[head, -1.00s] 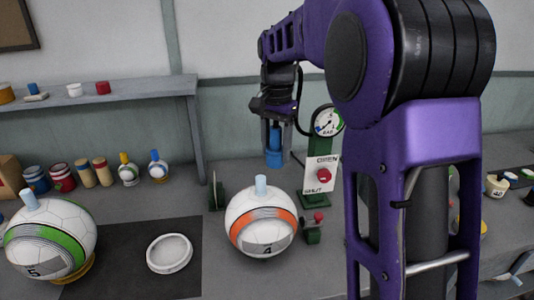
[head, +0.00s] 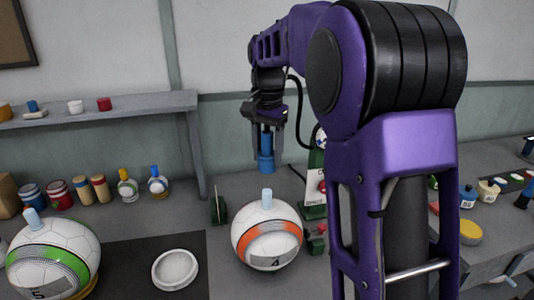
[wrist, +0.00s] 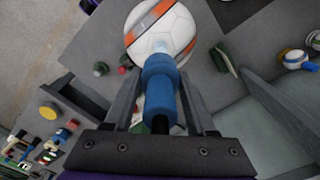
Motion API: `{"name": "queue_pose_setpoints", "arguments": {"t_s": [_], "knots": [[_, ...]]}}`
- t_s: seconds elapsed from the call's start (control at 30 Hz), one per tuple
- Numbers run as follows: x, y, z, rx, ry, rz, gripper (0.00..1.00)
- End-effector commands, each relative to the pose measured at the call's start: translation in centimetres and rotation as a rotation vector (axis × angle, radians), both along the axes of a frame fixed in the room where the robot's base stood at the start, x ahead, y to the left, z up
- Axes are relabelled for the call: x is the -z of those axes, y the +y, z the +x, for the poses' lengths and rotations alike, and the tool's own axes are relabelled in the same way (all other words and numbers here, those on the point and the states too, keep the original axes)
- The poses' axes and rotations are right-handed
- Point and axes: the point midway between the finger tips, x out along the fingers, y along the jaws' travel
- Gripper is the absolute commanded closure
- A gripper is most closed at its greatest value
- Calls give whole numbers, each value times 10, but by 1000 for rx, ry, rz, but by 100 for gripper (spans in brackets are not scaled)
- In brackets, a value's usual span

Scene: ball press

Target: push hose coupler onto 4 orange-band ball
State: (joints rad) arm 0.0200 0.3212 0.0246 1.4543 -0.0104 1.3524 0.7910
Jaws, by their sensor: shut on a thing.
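The white ball with an orange band and a "4" (head: 267,240) sits on the bench in the head view, its pale blue stem (head: 267,199) pointing up. The ball (wrist: 160,32) is at the top of the wrist view. My gripper (head: 266,138) is shut on the blue hose coupler (head: 266,158), which hangs upright above the stem with a visible gap. The wrist view shows the coupler (wrist: 160,88) between my gripper's fingers (wrist: 160,108), hiding part of the ball.
A green-band "5" ball (head: 55,255) stands at left on a yellow ring. A white ring dish (head: 175,269) lies on a dark mat (head: 130,250). A green stand (head: 218,206) is left of the orange-band ball. The gauge post (head: 315,180) behind is partly hidden by my arm.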

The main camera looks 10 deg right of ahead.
Motion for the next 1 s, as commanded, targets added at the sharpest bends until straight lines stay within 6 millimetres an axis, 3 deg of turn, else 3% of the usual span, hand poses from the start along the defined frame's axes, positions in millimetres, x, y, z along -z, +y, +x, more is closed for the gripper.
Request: {"name": "queue_pose_setpoints", "arguments": {"t_s": [0.27,0.7,1.0], "knots": [[12,0,0,0,1,1,100],[51,0,0,0,1,0,100],[58,0,1,0,0,0,100]]}}
